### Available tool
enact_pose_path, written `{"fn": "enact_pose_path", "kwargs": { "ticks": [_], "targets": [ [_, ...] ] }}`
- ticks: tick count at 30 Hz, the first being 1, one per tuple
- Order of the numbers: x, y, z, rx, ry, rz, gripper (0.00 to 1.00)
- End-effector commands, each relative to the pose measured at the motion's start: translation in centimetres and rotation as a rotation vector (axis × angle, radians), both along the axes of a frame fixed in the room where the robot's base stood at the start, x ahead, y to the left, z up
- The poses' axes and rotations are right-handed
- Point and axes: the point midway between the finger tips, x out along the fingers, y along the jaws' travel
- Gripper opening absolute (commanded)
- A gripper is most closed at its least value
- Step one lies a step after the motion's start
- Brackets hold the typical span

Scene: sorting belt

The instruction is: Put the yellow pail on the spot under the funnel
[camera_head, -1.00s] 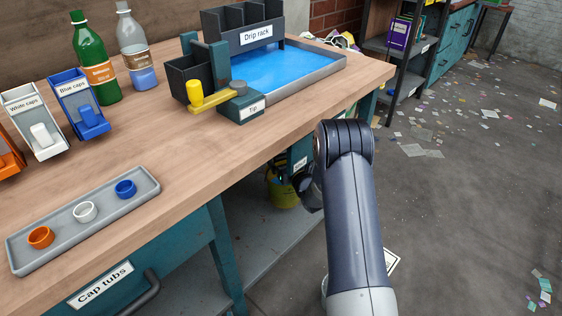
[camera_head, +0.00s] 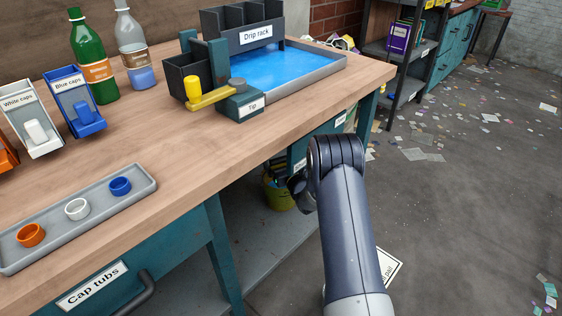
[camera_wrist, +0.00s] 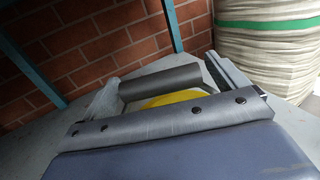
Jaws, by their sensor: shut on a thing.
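The yellow pail (camera_head: 278,196) shows in the head view under the workbench, above the grey lower shelf, partly hidden by my arm. My gripper (camera_wrist: 168,84) is shut on the pail, seemingly by this bar, with a finger at either side. In the head view my wrist is beside the pail, and my fingers are mostly hidden. I cannot make out the funnel or the spot under it.
The bench top (camera_head: 150,140) and its teal leg (camera_head: 222,250) stand close to the pail. A white card (camera_head: 388,268), its text ending in "pail", lies on the floor. In the wrist view a large pale sack (camera_wrist: 270,40) stands at right. Floor to the right has scattered paper.

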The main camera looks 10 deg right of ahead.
Motion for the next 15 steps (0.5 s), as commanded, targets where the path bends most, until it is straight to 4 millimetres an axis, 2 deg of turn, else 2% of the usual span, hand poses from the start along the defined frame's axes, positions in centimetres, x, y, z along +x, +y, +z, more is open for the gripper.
{"fn": "enact_pose_path", "kwargs": {
  "ticks": [1, 2, 4, 13, 15],
  "targets": [
    [0.07, 0.00, -0.02, 0.000, -0.006, 0.000, 0.23],
    [-0.01, 0.00, -0.19, 0.000, 0.000, 0.000, 0.95],
    [-0.01, 0.01, -0.15, 0.000, 0.001, 0.000, 1.00],
    [-0.02, 0.01, 0.19, 0.000, 0.001, 0.000, 1.00],
    [-0.59, -0.17, 0.12, 0.001, 0.002, 0.000, 1.00]
  ]
}}
